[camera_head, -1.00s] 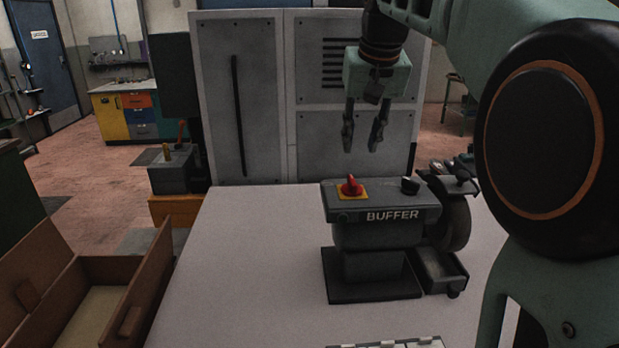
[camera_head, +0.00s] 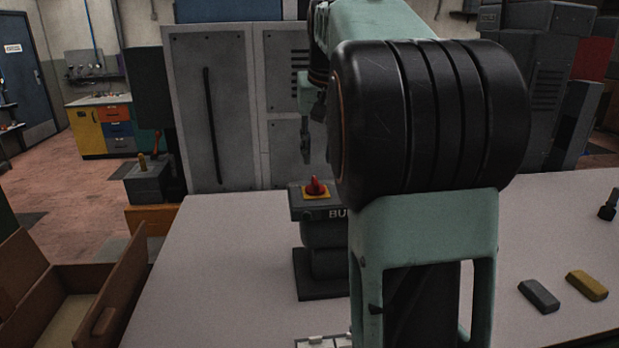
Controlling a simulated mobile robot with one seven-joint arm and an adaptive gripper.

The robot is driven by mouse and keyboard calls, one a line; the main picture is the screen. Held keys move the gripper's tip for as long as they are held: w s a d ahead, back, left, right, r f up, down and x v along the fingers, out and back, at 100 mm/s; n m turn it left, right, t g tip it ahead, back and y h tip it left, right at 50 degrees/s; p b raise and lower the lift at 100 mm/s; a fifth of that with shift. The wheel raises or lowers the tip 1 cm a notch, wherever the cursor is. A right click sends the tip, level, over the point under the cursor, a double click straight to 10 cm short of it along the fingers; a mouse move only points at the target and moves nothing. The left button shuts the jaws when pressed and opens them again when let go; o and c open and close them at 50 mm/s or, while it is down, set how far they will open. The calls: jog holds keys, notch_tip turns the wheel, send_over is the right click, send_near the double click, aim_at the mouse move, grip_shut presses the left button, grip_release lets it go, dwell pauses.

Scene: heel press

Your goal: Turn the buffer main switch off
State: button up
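The buffer (camera_head: 322,232) stands on the table, its right part hidden behind my arm. Its red rotary switch (camera_head: 315,186) sits on a yellow plate on the left of the buffer's top. The black knob seen on the top earlier is now hidden. My gripper (camera_head: 306,157) hangs above and a little behind the red switch in the picture, apart from it. One finger shows clearly, pointing down. The rest of the gripper is mostly hidden by my arm, so its opening cannot be judged.
A grey bar (camera_head: 539,296) and a yellow bar (camera_head: 587,285) lie on the table (camera_head: 220,270) at right, with a small black object (camera_head: 608,206) beyond. An open cardboard box (camera_head: 125,290) is at left. A grey cabinet (camera_head: 212,110) stands behind. The table's left part is clear.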

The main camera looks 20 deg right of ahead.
aim_at(315, 180)
jog(key=x, duration=0.8)
jog(key=shift+w+f, duration=0.1)
jog(key=shift+f, duration=0.1)
grip_shut()
